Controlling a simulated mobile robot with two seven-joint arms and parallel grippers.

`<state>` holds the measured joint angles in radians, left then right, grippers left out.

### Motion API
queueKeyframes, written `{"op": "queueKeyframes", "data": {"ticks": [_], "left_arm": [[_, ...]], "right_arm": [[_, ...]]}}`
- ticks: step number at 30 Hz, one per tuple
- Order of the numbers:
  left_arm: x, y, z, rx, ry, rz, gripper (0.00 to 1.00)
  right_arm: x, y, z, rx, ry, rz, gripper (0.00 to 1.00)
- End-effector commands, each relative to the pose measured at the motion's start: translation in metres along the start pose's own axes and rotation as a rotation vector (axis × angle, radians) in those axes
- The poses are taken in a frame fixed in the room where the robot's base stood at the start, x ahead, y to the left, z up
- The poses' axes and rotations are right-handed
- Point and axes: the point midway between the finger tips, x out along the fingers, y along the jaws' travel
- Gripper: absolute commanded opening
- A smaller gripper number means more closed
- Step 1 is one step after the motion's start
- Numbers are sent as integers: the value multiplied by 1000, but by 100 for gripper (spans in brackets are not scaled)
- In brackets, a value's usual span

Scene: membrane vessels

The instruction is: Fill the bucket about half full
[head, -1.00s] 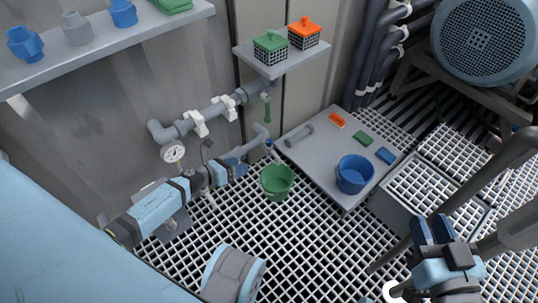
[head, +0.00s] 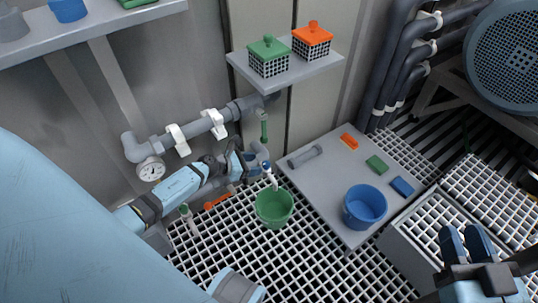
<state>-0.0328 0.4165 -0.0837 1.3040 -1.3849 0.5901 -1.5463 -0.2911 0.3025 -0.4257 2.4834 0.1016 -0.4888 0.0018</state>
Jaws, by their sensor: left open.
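The green bucket (head: 274,211) stands upright on the grating, beside the grey platform. A small white and blue tip (head: 269,172) points down over it from the pipe end. I cannot make out water in the bucket. A red handle (head: 218,201) shows low beside the pipework, left of the bucket. My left gripper (head: 240,161) is open by the pipe, up and left of the bucket; it partly hides the pipe, and I cannot tell whether it touches it. My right gripper (head: 465,242) is empty at the lower right, its fingers apart, far from the bucket.
A round gauge (head: 151,169) hangs from the wall pipe. A shelf (head: 287,78) holds two lidded baskets. Grating in front is clear.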

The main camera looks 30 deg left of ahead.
Motion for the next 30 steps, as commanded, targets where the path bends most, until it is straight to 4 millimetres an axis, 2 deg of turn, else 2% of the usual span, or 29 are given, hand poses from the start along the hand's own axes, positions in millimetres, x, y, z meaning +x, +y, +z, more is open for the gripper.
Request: {"op": "queueKeyframes", "data": {"ticks": [3,9,13,20,21,27,30], "left_arm": [[23,0,-2,-2,-3,1,57],[48,0,-2,-2,-2,1,57],[55,0,-1,-2,-1,1,57],[56,0,0,-2,0,1,57],[56,0,0,-2,0,1,55],[55,0,0,-2,0,1,9],[55,0,0,-2,0,1,7]], "right_arm": [[2,4,3,-46,24,2,31],[4,8,0,-106,60,6,31],[4,9,-1,-124,70,7,31],[4,9,-2,-128,71,6,31],[4,9,-2,-128,71,6,31],[4,9,-2,-128,71,6,31],[4,9,-2,-128,70,6,31]]}}
